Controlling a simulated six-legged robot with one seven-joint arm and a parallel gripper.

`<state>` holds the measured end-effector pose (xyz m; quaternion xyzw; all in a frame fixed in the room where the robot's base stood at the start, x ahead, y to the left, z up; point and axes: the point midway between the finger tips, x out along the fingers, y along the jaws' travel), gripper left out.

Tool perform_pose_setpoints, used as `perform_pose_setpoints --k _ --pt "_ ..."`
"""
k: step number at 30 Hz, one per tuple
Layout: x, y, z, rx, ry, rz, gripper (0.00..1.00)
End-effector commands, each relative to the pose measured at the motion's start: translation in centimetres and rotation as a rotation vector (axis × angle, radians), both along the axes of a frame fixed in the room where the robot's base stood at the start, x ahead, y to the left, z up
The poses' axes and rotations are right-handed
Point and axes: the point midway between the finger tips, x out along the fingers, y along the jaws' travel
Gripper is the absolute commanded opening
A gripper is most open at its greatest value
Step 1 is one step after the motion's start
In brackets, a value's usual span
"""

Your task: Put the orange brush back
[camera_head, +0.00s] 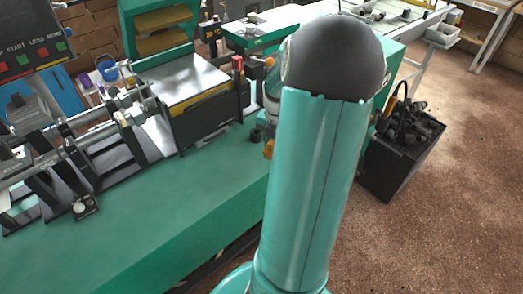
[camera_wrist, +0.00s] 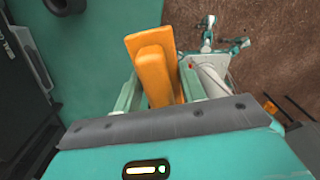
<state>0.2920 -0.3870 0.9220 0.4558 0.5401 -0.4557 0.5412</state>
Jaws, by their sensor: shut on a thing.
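The orange brush (camera_wrist: 152,60) shows in the wrist view as a block-like orange piece. My gripper (camera_wrist: 160,82) is shut on it, with one pale green finger on each side. The brush reaches out past the fingers toward the top of the view. Its bristles cannot be made out. In the head view my own arm hides most of the gripper, and only small orange bits show beside the arm, which I cannot identify for sure. The green bench top (camera_wrist: 90,50) lies below and to the left of the brush in the wrist view.
A machine with metal rods (camera_head: 120,115) stands on the green bench at the left of the head view. A dark crate (camera_head: 395,165) filled with dark parts stands on the brown floor at the right. The bench's front left part is clear.

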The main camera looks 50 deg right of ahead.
Motion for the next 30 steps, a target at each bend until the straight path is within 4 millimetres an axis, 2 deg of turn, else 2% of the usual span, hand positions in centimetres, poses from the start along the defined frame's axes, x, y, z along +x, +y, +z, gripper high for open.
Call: perform_pose_setpoints --k 3,9,12,17,24,30 --pt "2.7 -0.9 -1.4 0.003 0.0 0.004 0.22" --pt "5.4 -1.9 -5.0 0.004 0.001 0.003 0.22" --pt "6.2 -2.3 -6.0 0.001 0.0 0.002 0.22" --pt "7.1 -2.5 -6.9 0.001 0.0 0.002 0.22" --pt "7.1 -2.5 -9.9 0.002 0.001 0.001 0.22" --pt "7.1 -2.6 -10.0 -0.001 0.0 0.001 0.22"
